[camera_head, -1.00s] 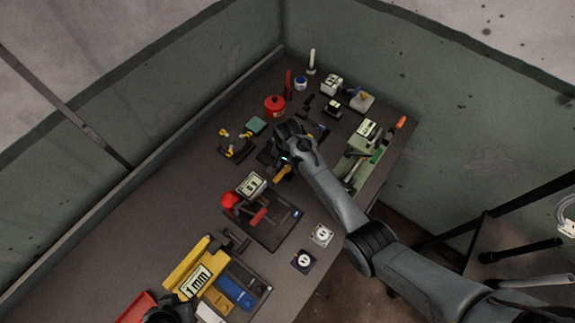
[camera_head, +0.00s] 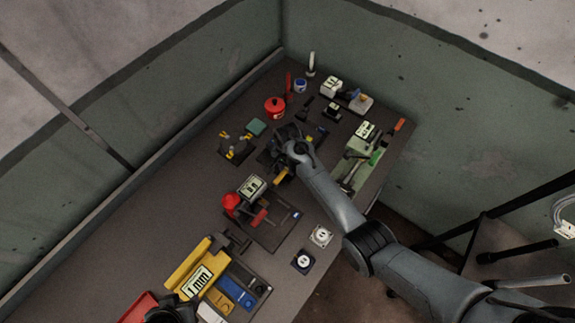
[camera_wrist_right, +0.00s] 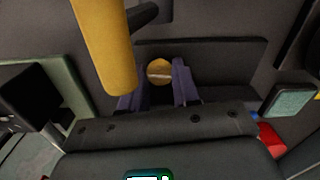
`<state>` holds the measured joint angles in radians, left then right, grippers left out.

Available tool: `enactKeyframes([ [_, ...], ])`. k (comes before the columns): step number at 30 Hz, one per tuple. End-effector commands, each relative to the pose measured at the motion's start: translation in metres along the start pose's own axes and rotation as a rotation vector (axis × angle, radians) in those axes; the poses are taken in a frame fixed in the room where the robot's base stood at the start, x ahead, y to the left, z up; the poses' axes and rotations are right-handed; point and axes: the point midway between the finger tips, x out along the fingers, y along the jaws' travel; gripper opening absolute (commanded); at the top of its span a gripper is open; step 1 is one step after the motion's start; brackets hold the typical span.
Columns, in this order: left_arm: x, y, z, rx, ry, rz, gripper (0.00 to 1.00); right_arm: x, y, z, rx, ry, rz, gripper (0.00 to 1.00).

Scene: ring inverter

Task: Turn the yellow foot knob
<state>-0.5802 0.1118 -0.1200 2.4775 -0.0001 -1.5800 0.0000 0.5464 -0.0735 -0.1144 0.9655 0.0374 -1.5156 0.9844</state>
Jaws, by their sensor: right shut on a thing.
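The round yellow knob (camera_wrist_right: 159,70) shows in the right wrist view, with a pale line across its face. The two dark purple fingers of my right gripper (camera_wrist_right: 157,88) stand on either side of it and are shut on it. In the head view my right gripper (camera_head: 279,148) is over a dark fixture at the middle of the bench, and its own wrist hides the knob and fingertips. A yellow handle (camera_wrist_right: 108,45) stands close to the left finger; it also shows in the head view (camera_head: 281,175). A dark part at the bottom edge seems to be my left gripper (camera_head: 170,312).
A red pot (camera_head: 275,104) and a green block (camera_head: 256,127) stand beyond the hand. A fixture with a red ball (camera_head: 231,200) stands nearer. A green fixture (camera_head: 356,158) lies to the right. The left part of the bench is bare.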

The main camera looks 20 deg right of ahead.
Motion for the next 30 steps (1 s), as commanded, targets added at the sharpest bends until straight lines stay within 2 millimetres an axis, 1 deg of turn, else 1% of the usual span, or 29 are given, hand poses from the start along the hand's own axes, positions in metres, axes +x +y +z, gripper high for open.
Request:
enactKeyframes([
  [1,-0.012,-0.001,-0.004,0.001,0.0,-0.001,0.43,-0.006,0.0,0.001,0.052,-0.002,0.003,0.0],
  [5,-0.022,-0.002,-0.007,0.004,0.003,-0.003,0.43,-0.004,0.001,0.001,0.193,-0.001,0.002,0.0],
  [9,-0.024,-0.003,-0.007,0.009,0.002,-0.007,0.43,-0.001,0.0,0.0,0.273,0.0,0.001,0.0],
  [17,-0.023,-0.004,-0.007,0.012,0.001,-0.01,0.43,0.0,0.001,0.0,0.281,0.001,0.001,0.0],
  [18,-0.023,-0.004,-0.007,0.012,0.001,-0.01,0.43,0.0,0.001,0.0,0.281,0.001,0.001,0.32],
  [22,-0.023,-0.004,-0.007,0.012,0.001,-0.009,0.43,0.0,0.001,0.0,0.28,0.001,0.001,0.52],
  [23,-0.023,-0.003,-0.007,0.011,0.001,-0.009,0.43,0.0,0.001,0.0,0.28,0.001,0.001,0.56],
  [30,-0.023,-0.002,-0.007,0.004,0.002,-0.003,0.43,0.0,0.001,0.0,0.28,0.001,0.001,0.56],
])
